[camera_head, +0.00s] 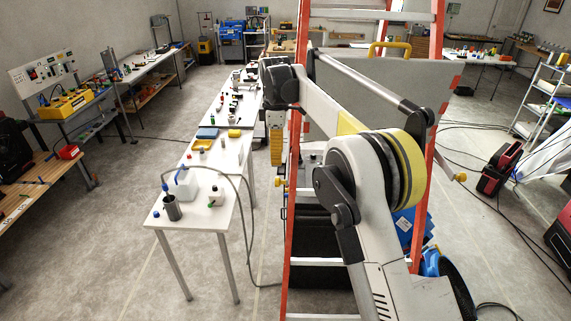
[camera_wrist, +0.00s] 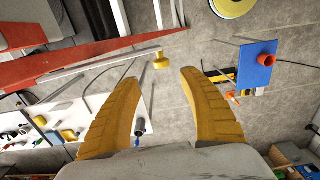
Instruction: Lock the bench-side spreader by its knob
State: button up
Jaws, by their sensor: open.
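An orange-red stepladder (camera_head: 293,215) stands in front of me; its orange rails also cross the left of the wrist view (camera_wrist: 75,62). A yellow knob (camera_head: 280,182) shows at its bench side, below my gripper (camera_head: 277,163). In the wrist view the yellow knob (camera_wrist: 162,61) sits at the end of a pale spreader bar (camera_wrist: 105,66). My gripper (camera_wrist: 161,77) is open and empty, its yellow fingers apart. The knob appears between and just beyond the fingertips, with no contact visible. Another yellow knob (camera_head: 460,177) sticks out at the ladder's far right side.
A white bench (camera_head: 195,216) with small items, a jug (camera_head: 183,184) and a dark cup (camera_head: 172,208) runs along the left of the ladder. A cable hangs between bench and ladder. Red equipment (camera_head: 500,168) stands at the right. Floor left of the bench is clear.

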aim_at(277, 181)
notch_tip(277, 181, down, 11)
jog(key=shift+s+a+r+p, duration=0.1)
jog(key=shift+s+r+p, duration=0.05)
jog(key=shift+p, duration=0.55)
